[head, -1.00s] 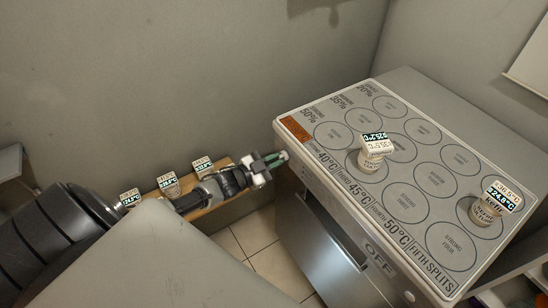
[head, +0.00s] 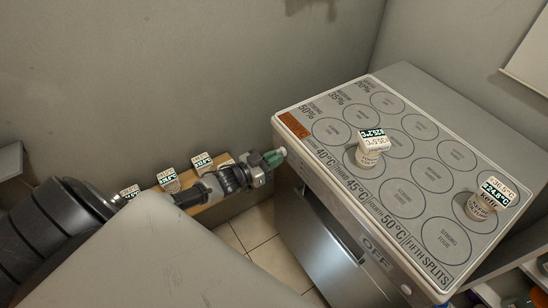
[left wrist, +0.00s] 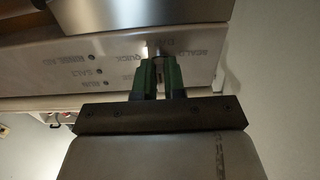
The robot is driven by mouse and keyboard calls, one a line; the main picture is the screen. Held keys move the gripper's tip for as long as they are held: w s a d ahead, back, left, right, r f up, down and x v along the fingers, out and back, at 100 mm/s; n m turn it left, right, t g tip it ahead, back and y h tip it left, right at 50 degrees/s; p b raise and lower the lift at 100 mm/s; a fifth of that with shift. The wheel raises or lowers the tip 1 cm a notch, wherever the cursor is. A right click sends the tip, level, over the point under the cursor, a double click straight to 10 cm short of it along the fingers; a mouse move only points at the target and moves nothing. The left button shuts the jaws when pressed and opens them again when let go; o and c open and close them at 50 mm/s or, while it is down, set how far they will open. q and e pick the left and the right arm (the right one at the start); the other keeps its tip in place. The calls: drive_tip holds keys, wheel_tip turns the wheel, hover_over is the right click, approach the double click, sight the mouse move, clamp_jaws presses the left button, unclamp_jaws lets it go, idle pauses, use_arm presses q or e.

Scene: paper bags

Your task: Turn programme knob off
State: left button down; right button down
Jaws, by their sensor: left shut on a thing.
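The programme knob (head: 283,152) is a small pale knob on the front panel of the grey machine, near its left corner in the head view. In the left wrist view the knob (left wrist: 158,49) shows just beyond my green fingertips, among printed labels. My left gripper (head: 274,157) reaches it from the left and is shut on it. In the left wrist view its two green fingers (left wrist: 158,72) stand on either side of the knob's line and hide part of it. My right gripper is not in view.
The machine's top (head: 425,150) carries printed circles and two labelled tubs (head: 371,150) (head: 485,201). A wooden shelf (head: 210,188) with several small tubs stands behind my left forearm. A steel door with a handle (head: 335,245) lies below the panel.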

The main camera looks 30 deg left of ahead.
use_arm(q)
drive_tip(key=c, duration=1.2)
unclamp_jaws()
drive_tip(key=v, duration=1)
drive_tip(key=shift+s+a, duration=0.15)
drive_tip(key=shift+s, duration=0.15)
drive_tip(key=s+f+n+g+y, duration=0.1)
drive_tip(key=s+f+g+y, duration=0.35)
drive_tip(key=f, duration=0.75)
drive_tip(key=s+f+n+g+y, duration=0.2)
drive_tip(key=s+f, duration=0.5)
drive_tip(key=f, duration=0.4)
drive_tip(key=s+d+f+g, duration=0.4)
drive_tip(key=s+d+f, duration=0.2)
drive_tip(key=s, duration=0.5)
drive_tip(key=s+d+f+m+g, duration=0.1)
drive_tip(key=s+d+f+g, duration=0.4)
drive_tip(key=s, duration=0.7)
drive_tip(key=shift+d+f+p, duration=0.35)
drive_tip(key=shift+d+f, duration=0.65)
drive_tip(key=shift+d, duration=0.1)
